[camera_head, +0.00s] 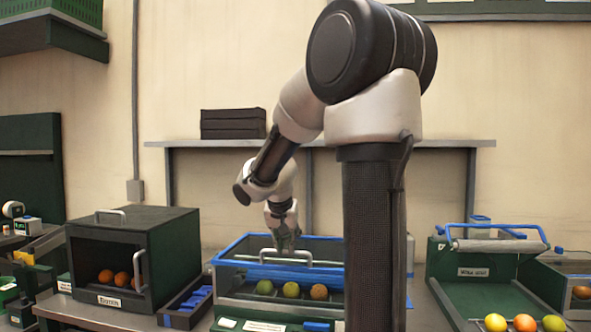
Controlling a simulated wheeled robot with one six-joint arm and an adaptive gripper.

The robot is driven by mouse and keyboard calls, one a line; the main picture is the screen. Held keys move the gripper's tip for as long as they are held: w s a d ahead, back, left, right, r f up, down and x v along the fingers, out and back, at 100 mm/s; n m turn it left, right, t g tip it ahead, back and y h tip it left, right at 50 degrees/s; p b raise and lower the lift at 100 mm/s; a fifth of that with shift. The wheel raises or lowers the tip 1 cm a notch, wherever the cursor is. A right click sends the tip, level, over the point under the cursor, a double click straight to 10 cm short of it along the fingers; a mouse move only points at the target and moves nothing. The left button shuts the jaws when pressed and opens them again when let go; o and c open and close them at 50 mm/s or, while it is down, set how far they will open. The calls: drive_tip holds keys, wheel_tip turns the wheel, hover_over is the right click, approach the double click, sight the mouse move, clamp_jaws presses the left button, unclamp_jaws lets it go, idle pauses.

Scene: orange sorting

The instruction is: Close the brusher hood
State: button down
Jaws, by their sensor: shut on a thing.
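The brusher (226,290) is the green unit with blue edges in the middle. Its clear, blue-edged hood (240,263) lies low over the unit; I cannot tell whether it is fully down. A pale bar handle (309,259) is on the hood's front. My gripper (285,249) reaches down from above and is shut on the handle, at its middle. Several fruits, green, yellow-green and brownish (291,290), show in a row behind the clear front. My column hides the unit's right end.
A dark green box (180,245) with oranges inside stands to the left, with a tray of blue pieces (190,302) beside it. A blue-barred roller unit (485,245) with several fruits in front stands to the right. A shelf (220,143) runs behind my arm.

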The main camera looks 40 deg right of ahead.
drive_tip(key=shift+f, duration=0.5)
drive_tip(key=shift+r, duration=0.1)
drive_tip(key=r, duration=0.4)
drive_tip(key=shift+w+d, duration=0.25)
drive_tip(key=s+a+r, duration=0.4)
drive_tip(key=s+a, duration=0.2)
drive_tip(key=a, duration=0.1)
drive_tip(key=s+a+f+n+y, duration=0.1)
drive_tip(key=s+a+f+n, duration=0.1)
drive_tip(key=s, duration=0.3)
drive_tip(key=s+a+f+n+y, duration=0.1)
drive_tip(key=s+a+f+n, duration=0.1)
drive_tip(key=s+n, duration=0.2)
drive_tip(key=s+a+f+n+y, duration=0.2)
drive_tip(key=s+f+n, duration=0.1)
drive_tip(key=s, duration=0.5)
drive_tip(key=shift+s+n+t, duration=0.2)
drive_tip(key=shift+n+t, duration=0.1)
drive_tip(key=shift+n, duration=0.1)
